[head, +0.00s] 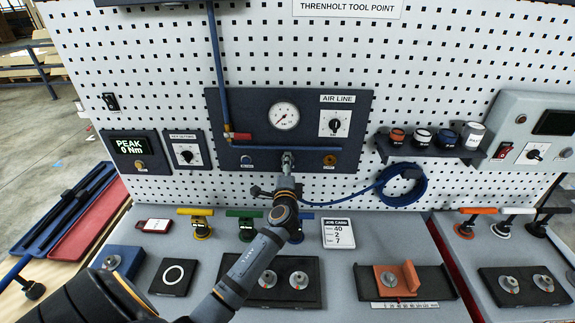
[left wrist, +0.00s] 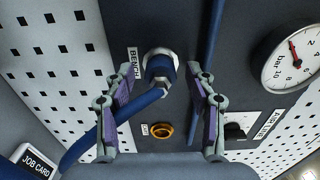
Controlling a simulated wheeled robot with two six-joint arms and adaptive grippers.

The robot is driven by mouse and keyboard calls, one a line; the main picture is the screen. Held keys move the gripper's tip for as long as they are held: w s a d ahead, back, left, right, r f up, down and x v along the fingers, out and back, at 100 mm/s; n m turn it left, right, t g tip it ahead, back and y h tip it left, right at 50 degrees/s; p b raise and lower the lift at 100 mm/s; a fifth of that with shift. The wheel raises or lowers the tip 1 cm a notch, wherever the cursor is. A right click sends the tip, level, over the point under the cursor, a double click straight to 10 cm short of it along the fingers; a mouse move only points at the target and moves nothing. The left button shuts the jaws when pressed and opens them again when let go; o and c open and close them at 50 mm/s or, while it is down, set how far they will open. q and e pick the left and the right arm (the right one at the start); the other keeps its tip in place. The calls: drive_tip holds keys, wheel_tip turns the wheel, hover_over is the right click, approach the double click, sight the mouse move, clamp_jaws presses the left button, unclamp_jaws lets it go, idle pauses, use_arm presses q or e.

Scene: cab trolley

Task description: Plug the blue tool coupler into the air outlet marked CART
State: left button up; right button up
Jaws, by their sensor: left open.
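The blue tool coupler (left wrist: 161,72) sits in a silver-collared outlet labelled BENCH in the left wrist view. A blue hose (left wrist: 88,143) runs from it to the lower left. In the head view, its silver outlet (head: 287,158) shows just beyond my left gripper (head: 286,177). The left gripper (left wrist: 161,104) is open, its fingers spread on either side of the coupler, with no visible contact. A brass-ringed outlet (head: 330,160) is empty to the right; it also shows in the left wrist view (left wrist: 163,132). Its small label is not clearly readable. My right gripper is not in view.
The air panel has a gauge (head: 285,116), a dial (head: 335,123) and a blue pipe (head: 285,148) above the outlets. Coiled hose (head: 403,188) hangs at right. Below are coloured-handled tools, a job card (head: 338,233) and bench fixtures (head: 400,281).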

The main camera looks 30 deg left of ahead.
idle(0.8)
use_arm(q)
drive_tip(key=shift+c, duration=0.8)
clamp_jaws()
drive_tip(key=shift+s+d, duration=0.1)
drive_tip(key=shift+s+f, duration=0.1)
drive_tip(key=v, duration=0.5)
drive_tip(key=shift+s+d, duration=0.2)
drive_tip(key=shift+s, duration=0.05)
idle(0.4)
